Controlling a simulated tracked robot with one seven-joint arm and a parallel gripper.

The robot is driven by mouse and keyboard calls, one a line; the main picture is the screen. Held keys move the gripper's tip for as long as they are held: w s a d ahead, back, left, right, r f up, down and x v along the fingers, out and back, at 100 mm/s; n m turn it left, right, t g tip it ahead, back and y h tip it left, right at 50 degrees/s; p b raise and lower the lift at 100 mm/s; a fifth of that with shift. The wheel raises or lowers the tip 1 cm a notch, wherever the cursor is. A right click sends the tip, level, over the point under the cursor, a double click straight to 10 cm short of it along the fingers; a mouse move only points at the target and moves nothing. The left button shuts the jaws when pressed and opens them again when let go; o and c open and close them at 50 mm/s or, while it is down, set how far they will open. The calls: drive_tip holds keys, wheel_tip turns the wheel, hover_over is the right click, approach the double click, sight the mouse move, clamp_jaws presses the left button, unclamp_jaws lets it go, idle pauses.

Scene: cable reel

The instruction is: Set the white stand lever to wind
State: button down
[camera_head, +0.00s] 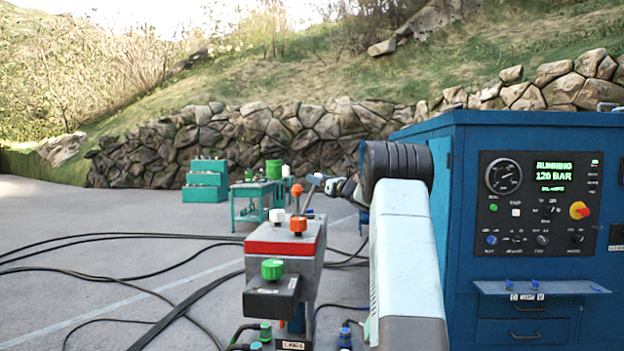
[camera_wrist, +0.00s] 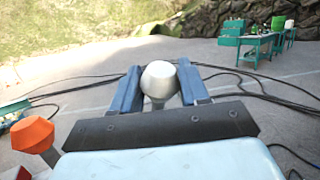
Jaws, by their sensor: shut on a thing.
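The white stand lever's pale round knob (camera_wrist: 160,82) sits between the two blue fingers of my gripper (camera_wrist: 163,88) in the wrist view. My gripper is shut on this knob. In the head view my gripper (camera_head: 318,181) is above the far end of the red-topped grey stand (camera_head: 285,238), and the lever's thin shaft (camera_head: 307,200) leans up and right from the stand to the fingers. The fingers mostly hide the knob there. Any position marks for the lever are too small or hidden to read.
Two orange-knobbed levers stand on the stand beside it; the near one (camera_head: 298,225) is close to my arm. A green knob (camera_head: 272,269) is on the front. A blue machine (camera_head: 462,250) stands right of my arm. Black cables (camera_head: 150,240) cross the ground at left.

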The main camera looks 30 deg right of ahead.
drive_tip(key=shift+s+d, duration=0.1)
drive_tip(key=shift+d, duration=0.15)
drive_tip(key=c, duration=0.6)
unclamp_jaws()
drive_tip(key=v, duration=1.3)
drive_tip(key=shift+s+f, duration=0.25)
drive_tip(key=shift+s, duration=0.1)
drive_tip(key=shift+s+d, duration=0.1)
drive_tip(key=shift+d, duration=0.05)
